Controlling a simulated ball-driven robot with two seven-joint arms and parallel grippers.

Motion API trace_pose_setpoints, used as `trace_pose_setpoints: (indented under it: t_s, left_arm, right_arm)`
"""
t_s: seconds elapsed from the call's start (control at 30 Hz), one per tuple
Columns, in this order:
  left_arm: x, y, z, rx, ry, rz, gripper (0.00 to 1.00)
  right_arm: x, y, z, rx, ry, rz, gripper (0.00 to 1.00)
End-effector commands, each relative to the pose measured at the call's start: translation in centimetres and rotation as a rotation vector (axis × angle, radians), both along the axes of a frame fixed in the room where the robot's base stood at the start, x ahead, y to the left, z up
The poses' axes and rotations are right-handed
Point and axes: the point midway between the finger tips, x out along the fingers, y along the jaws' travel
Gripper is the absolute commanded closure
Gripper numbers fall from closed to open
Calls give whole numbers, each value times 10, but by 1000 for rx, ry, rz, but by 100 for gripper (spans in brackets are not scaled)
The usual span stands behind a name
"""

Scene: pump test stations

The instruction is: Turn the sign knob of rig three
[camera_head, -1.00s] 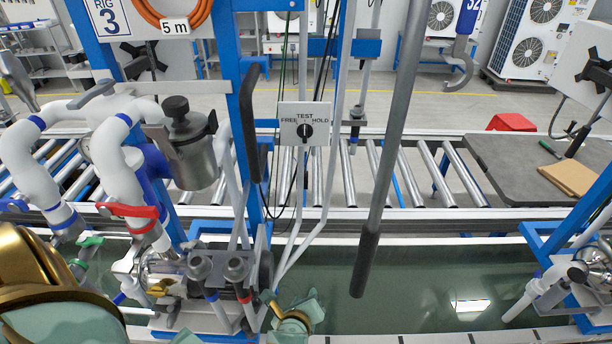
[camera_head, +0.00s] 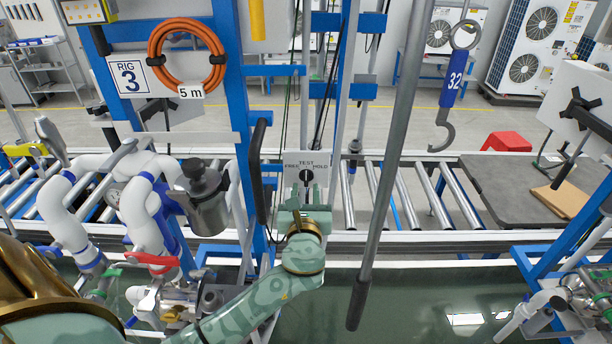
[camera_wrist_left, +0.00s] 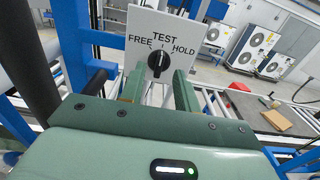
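The sign knob (camera_head: 306,176) is a black rotary knob on a white plate (camera_head: 291,160) marked FREE, TEST and HOLD, on the rig labelled 3. In the left wrist view the knob (camera_wrist_left: 158,63) has its grip bar roughly upright, under TEST. My left gripper (camera_head: 306,193) is just below and in front of the plate in the head view, hiding its lower part. In the left wrist view its two fingers (camera_wrist_left: 160,88) are spread, with the knob showing ahead between them. Nothing is held, and contact with the knob cannot be seen. My right gripper is not in view.
A dark-gripped grey bar (camera_head: 378,205) hangs right of the plate. A black handle (camera_head: 257,160) is close on its left. White pipes with a red lever (camera_head: 152,260) stand further left. A roller conveyor (camera_head: 405,200) runs behind, and a water tank (camera_head: 420,290) lies below.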

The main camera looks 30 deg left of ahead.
Motion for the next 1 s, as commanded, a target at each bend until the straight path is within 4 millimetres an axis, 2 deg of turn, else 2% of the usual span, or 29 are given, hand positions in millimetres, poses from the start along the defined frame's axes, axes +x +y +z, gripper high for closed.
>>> trace_pose_setpoints:
  t_s: [0.1,0.23,0.4,0.63,0.73,0.77,1.0]
  left_arm:
    - [21,12,2,1,0,0,68]
    - [35,21,0,0,0,-2,68]
    - [42,25,-1,-2,1,-2,68]
    - [42,25,-1,-2,1,-2,68]
    - [42,25,-1,-2,1,-2,96]
    - [42,25,-1,-2,1,-2,100]
    - [42,25,-1,-7,-2,-2,100]
  right_arm:
    - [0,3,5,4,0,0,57]
    - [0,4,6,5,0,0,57]
    - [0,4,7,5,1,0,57]
    - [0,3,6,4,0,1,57]
    - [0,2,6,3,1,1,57]
    - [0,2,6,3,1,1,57]
    - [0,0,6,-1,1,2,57]
